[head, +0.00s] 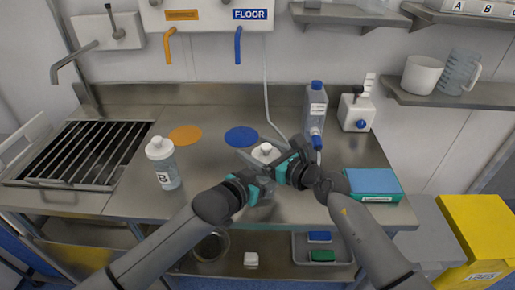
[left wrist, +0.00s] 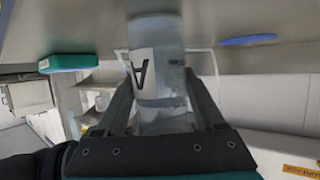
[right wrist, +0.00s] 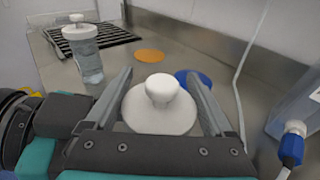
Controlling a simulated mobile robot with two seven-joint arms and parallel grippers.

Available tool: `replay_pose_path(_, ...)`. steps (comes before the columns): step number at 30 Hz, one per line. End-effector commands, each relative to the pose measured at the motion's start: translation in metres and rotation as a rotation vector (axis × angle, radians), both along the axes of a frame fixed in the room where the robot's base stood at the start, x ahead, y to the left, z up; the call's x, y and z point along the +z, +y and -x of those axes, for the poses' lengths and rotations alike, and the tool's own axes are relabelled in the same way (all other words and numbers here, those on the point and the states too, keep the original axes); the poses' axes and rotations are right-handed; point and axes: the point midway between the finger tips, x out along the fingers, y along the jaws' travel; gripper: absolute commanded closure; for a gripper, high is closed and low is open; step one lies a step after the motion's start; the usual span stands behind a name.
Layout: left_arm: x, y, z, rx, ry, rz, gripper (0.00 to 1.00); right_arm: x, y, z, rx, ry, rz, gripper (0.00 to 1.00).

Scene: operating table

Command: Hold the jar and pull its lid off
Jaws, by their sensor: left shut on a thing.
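A clear jar labelled A (left wrist: 172,82) stands between the fingers of my left gripper (left wrist: 157,88), which is shut on its body. The jar's white lid with a round knob (right wrist: 160,105) is on top, and its knob also shows in the head view (head: 265,149). My right gripper (right wrist: 162,88) is open, with one finger on each side of the lid. I cannot tell whether the fingers touch the lid's rim. In the head view my grippers hide most of the jar.
A second jar labelled B (head: 164,166) with a white lid stands to the left, near a drain grate (head: 85,152). Orange (head: 185,135) and blue (head: 241,137) discs lie behind. A blue-capped bottle (head: 316,105) and a teal-and-blue box (head: 374,186) are at the right.

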Motion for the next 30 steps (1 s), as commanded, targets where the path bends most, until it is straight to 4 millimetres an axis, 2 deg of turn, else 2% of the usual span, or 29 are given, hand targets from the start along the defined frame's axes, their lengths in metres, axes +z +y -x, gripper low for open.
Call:
replay_pose_path(2, -0.0009, 0.0005, 0.0001, 0.001, 0.002, -0.001, 1.0, -0.0001, -0.0002, 0.0002, 0.0, 0.0, 0.0, 0.25)
replay_pose_path(17, -0.0009, 0.0008, 0.0, 0.002, 0.002, -0.002, 1.0, -0.0001, -0.0005, 0.0002, 0.0, 0.0, 0.0, 0.81)
replay_pose_path(30, -0.001, 0.0008, 0.0, 0.002, 0.002, -0.002, 1.0, 0.0002, -0.0005, 0.0002, 0.0, 0.0, 0.0, 0.81)
